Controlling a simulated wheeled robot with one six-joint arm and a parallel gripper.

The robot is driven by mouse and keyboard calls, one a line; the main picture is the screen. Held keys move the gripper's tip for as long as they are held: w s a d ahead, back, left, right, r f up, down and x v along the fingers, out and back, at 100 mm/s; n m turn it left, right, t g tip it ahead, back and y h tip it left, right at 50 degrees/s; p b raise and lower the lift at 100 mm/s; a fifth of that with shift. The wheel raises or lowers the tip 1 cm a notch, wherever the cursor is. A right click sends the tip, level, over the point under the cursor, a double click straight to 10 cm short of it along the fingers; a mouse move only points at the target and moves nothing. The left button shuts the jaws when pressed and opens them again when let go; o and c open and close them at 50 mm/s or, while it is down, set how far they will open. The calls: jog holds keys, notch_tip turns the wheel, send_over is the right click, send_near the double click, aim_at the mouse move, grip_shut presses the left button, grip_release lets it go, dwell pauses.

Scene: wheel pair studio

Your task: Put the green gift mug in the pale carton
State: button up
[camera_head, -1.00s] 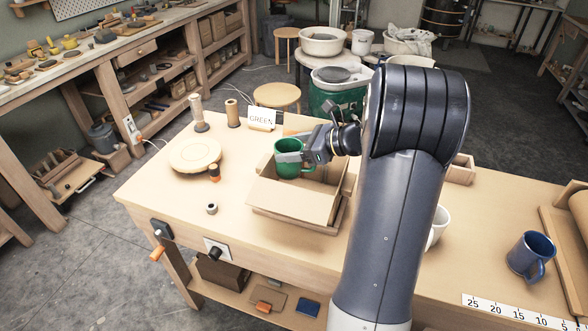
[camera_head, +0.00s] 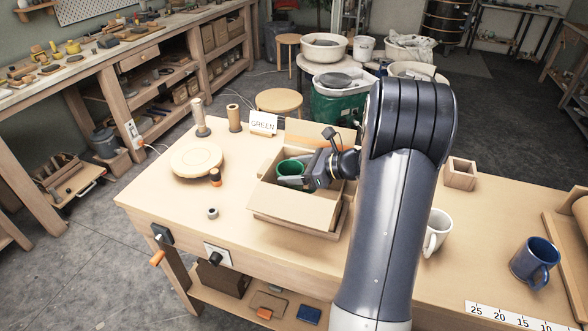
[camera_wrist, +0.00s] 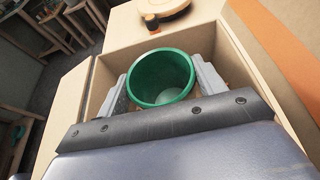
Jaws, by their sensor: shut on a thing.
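The green mug (camera_head: 290,170) is upright inside the pale carton (camera_head: 293,208), its lower part hidden by the front flap in the head view. My gripper (camera_head: 291,180) reaches into the carton from the right and is shut on the mug. In the wrist view, the green mug (camera_wrist: 161,78) sits between the two grey fingers (camera_wrist: 163,88), with the walls of the carton (camera_wrist: 103,75) around it. Whether the mug's base touches the carton floor cannot be seen.
A card reading GREEN (camera_head: 263,123) stands behind the carton. A round wooden board (camera_head: 196,158) lies to the left. A white mug (camera_head: 437,232), a blue mug (camera_head: 535,262) and a small wooden box (camera_head: 460,173) stand to the right. The table's front left is mostly clear.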

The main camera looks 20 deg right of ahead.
jog(key=shift+f, duration=0.15)
jog(key=o, duration=1.2)
jog(key=shift+r+p, duration=0.35)
jog(key=shift+r, duration=0.2)
jog(key=v, duration=1.2)
jog(key=shift+r+b, duration=0.15)
jog(key=shift+b, duration=0.2)
